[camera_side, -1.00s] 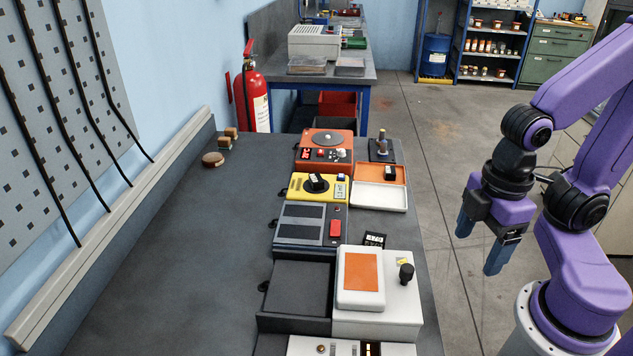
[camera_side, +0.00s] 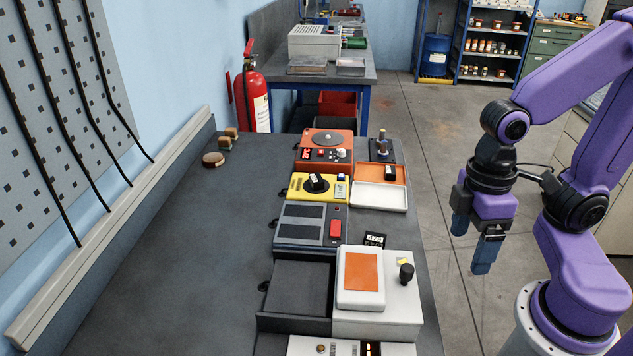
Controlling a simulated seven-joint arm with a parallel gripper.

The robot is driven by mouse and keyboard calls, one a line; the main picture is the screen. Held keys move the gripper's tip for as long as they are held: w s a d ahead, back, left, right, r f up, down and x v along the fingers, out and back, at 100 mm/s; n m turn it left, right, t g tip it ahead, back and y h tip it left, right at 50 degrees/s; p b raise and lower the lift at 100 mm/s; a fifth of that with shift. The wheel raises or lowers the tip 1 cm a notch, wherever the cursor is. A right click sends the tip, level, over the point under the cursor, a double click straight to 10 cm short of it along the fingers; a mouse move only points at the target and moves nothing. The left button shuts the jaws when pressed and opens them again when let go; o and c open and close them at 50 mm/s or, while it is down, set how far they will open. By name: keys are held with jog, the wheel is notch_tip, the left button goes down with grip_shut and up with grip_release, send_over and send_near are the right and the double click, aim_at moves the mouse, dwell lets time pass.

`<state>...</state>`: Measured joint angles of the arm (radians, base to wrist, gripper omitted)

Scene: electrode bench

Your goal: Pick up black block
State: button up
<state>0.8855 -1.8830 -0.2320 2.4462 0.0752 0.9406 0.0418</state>
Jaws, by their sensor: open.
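A small black block (camera_side: 390,173) with a light mark on it sits in the orange section of the orange-and-white tray (camera_side: 379,197), at the right side of the bench. My gripper (camera_side: 472,246) hangs in the air beyond the bench's right edge, to the right of and nearer than the tray. It is open with its blue fingers pointing down, and nothing is between them. It is well apart from the block.
A yellow device (camera_side: 319,187) with a black knob stands left of the tray, an orange-red device (camera_side: 325,151) behind it. A peg stand (camera_side: 382,152) is behind the tray. A white box (camera_side: 377,295) stands nearer.

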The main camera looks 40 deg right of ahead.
jog(key=w+m+g+y, duration=0.1)
jog(key=w+m, duration=0.2)
jog(key=w+a+m+g+y, duration=0.1)
jog(key=w+m, duration=0.2)
jog(key=m, duration=0.1)
jog(key=w+a+m+g, duration=0.1)
jog(key=w+m, duration=0.2)
jog(key=w, duration=0.1)
jog(key=shift+a+f+m+y, duration=0.2)
jog(key=shift+f+m+y, duration=0.1)
jog(key=shift+f+y, duration=0.1)
jog(key=w+d+f+m+y, duration=0.1)
jog(key=w+d+m+y, duration=0.3)
jog(key=w+m, duration=0.55)
jog(key=m+t+y, duration=0.6)
jog(key=m+t, duration=0.3)
jog(key=m, duration=0.4)
send_near(317, 177)
jog(key=x, duration=0.8)
jog(key=shift+a+f, duration=0.1)
jog(key=shift+a, duration=0.05)
jog(key=shift+c, duration=0.3)
jog(key=c, duration=1.4)
